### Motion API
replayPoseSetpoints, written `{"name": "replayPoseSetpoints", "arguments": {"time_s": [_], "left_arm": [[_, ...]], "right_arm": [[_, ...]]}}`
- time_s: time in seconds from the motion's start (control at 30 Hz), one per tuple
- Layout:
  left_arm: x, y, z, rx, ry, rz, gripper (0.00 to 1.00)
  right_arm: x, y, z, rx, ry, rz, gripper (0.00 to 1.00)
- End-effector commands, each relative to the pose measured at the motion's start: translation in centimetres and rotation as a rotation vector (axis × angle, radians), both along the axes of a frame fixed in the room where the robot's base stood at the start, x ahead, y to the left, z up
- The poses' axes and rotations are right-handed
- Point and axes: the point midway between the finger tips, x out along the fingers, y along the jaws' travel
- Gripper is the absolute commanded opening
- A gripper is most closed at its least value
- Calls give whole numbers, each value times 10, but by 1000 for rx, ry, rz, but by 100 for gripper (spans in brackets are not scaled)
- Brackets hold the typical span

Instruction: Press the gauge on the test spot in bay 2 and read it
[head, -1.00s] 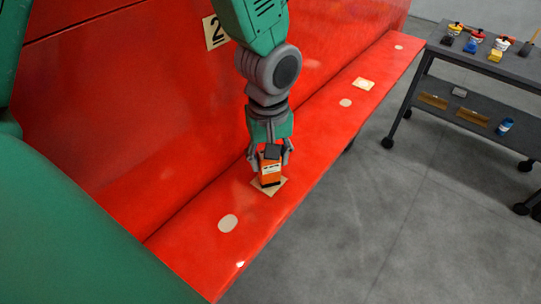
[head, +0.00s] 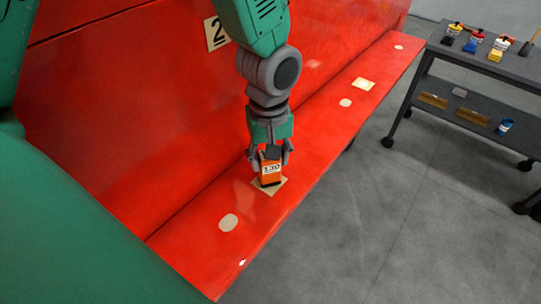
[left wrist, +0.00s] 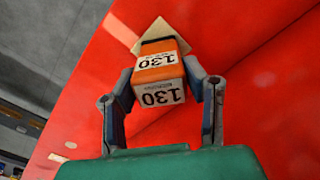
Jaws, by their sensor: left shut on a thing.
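The gauge (head: 271,171) is a small orange block with a dark top and a white display that reads 130. My left gripper (head: 270,158) is shut on it, with a finger on each side. The gauge stands over the tan square test spot (head: 264,187) on the red ledge, below the number 2 plate (head: 216,33). It appears to touch the spot. In the left wrist view the gauge (left wrist: 160,68) shows 130 on two faces between the fingers, and a corner of the test spot (left wrist: 158,30) shows beyond it. My right gripper is not in view.
A dark wheeled cart (head: 495,62) with small pots and brushes stands at the right. The grey floor between is clear.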

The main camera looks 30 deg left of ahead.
Motion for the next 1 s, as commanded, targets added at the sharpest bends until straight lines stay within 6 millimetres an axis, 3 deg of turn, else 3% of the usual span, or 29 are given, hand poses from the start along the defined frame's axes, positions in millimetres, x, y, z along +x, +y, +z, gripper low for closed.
{"name": "replayPoseSetpoints", "arguments": {"time_s": [0.47,1.0], "left_arm": [[-2,0,-2,1,7,0,1],[-1,0,41,-1,-1,1,1]], "right_arm": [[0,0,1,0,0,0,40],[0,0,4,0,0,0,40]]}}
